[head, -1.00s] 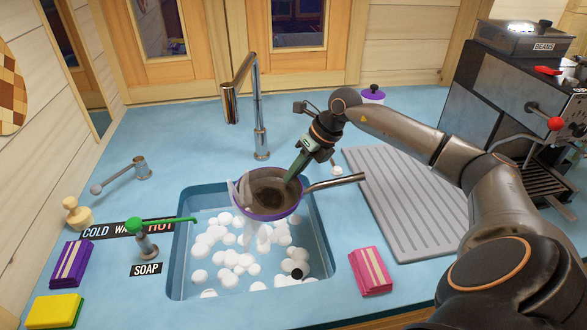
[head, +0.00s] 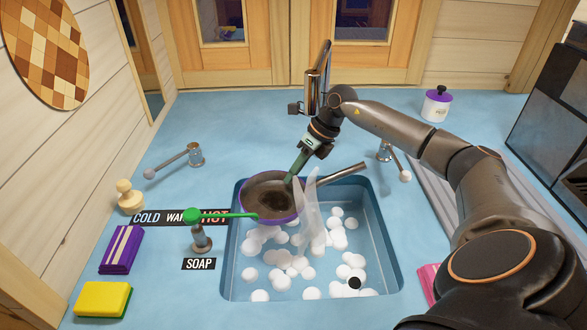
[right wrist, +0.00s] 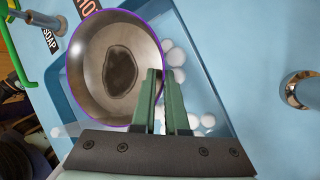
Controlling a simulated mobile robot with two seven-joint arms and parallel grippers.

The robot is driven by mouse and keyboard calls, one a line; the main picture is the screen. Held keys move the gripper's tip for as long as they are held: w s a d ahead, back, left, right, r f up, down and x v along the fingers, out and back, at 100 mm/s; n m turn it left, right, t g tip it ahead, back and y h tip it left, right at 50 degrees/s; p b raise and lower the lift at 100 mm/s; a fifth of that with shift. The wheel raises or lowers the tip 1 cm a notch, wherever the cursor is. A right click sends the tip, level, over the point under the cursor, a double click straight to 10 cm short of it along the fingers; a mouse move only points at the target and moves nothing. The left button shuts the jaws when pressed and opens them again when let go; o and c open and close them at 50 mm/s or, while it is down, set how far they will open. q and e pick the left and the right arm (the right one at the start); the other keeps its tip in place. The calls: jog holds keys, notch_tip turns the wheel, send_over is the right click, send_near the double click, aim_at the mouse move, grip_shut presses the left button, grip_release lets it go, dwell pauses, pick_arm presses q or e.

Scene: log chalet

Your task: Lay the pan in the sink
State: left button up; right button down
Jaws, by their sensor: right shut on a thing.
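The pan (head: 262,205) is dark brown inside with a purple rim and a dark patch on its bottom; its silver handle points right. My right gripper (head: 292,180) is shut on the pan's rim. The pan is roughly level over the back left corner of the sink (head: 386,262), and its exact height is unclear. In the right wrist view the green fingers (right wrist: 160,88) overlap the rim of the pan (right wrist: 100,75). The sink holds many white bubbles. A pale translucent shape (head: 312,215) stands beside the pan. My left gripper is out of view.
A green soap spout (head: 225,215) reaches toward the pan's front left. The faucet (head: 318,85) stands behind. Sponges (head: 103,298) (head: 122,250) lie left of the sink. A ridged drainboard (head: 435,190) and a purple-lidded jar (head: 437,105) are on the right.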

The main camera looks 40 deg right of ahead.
notch_tip(320, 180, down, 15)
jog(key=b, duration=1)
jog(key=shift+r, duration=0.15)
jog(key=shift+f+b, duration=0.4)
jog(key=shift+b, duration=0.05)
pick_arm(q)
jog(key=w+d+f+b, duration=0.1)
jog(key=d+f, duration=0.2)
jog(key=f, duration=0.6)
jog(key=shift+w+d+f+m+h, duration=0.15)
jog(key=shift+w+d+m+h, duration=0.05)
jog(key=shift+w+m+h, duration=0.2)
pick_arm(e)
jog(key=shift+w+f, duration=0.1)
jog(key=shift+f, duration=0.75)
